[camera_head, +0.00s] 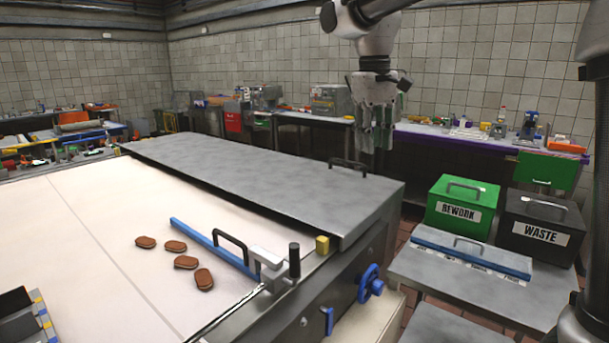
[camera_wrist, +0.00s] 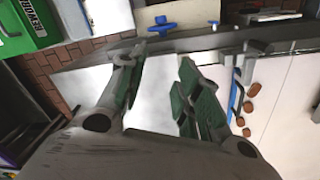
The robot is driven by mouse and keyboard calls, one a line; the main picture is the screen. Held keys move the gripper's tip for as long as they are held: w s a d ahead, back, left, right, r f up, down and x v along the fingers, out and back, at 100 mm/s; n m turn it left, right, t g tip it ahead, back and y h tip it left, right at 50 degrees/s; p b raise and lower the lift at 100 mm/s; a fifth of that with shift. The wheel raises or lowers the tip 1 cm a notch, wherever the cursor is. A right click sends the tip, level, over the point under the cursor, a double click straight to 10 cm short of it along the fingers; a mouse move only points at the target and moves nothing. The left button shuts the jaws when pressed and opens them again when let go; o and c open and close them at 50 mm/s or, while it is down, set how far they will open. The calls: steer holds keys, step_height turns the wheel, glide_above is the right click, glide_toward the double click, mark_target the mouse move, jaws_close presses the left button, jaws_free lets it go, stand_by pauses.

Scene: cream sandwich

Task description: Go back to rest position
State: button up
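My gripper (camera_head: 376,138) hangs fingers down above the right end of the metal cover at the back of the machine. In the wrist view my gripper (camera_wrist: 158,92) has its two green-padded fingers spread apart with nothing between them. The gripper is empty and well clear of the surfaces below. Several brown oval sandwich pieces (camera_head: 186,262) lie on the white belt (camera_head: 110,225), left of and below my gripper. They also show at the right of the wrist view (camera_wrist: 248,107).
A blue bar (camera_head: 212,246) with a black handle lies across the belt. The metal cover (camera_head: 250,180) has a handle. A green REWORK box (camera_head: 461,208) and black WASTE box (camera_head: 540,227) stand at right, behind a grey, blue-edged lidded case (camera_head: 470,258). Air around my gripper is free.

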steer(key=s+d+f+m+t, duration=0.2)
steer(key=s+d+f, duration=0.2)
steer(key=s+d, duration=0.6)
steer(key=s+d+f+m+t, duration=0.2)
steer(key=s+d+f, duration=0.3)
steer(key=s+d, duration=0.6)
steer(key=s+m, duration=0.1)
steer(key=s, duration=0.2)
steer(key=shift+s+d+f+y, duration=0.2)
steer(key=shift+s+f+y, duration=0.1)
steer(key=shift+y, duration=0.1)
